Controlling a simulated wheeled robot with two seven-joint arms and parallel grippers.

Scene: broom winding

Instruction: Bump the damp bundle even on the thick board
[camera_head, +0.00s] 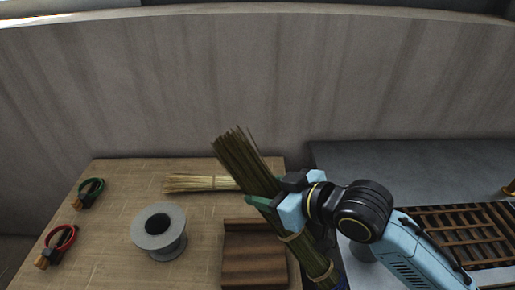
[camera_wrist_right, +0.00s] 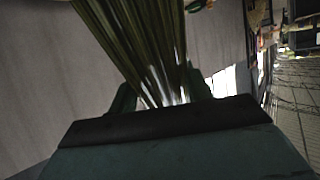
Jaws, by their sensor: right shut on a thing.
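The damp bundle (camera_head: 248,163) is a dark green sheaf of stalks with a pale tie low on it. It is tilted, its ragged end up to the left and its other end down to the right. My right gripper (camera_head: 268,196) is shut on its middle. In the right wrist view the stalks (camera_wrist_right: 135,40) rise from between the fingers (camera_wrist_right: 160,100). The thick board (camera_head: 250,252) is a brown, ridged block on the table, just left of the bundle's lower end. I cannot tell whether that end touches anything. My left gripper is not in view.
A pale dry bundle (camera_head: 200,184) lies on the wooden table (camera_head: 110,205) behind the board. A grey spool (camera_head: 158,240) stands left of the board. Green-handled (camera_head: 90,189) and red-handled (camera_head: 62,240) tools lie at the left. A slatted rack (camera_head: 460,235) is at the right.

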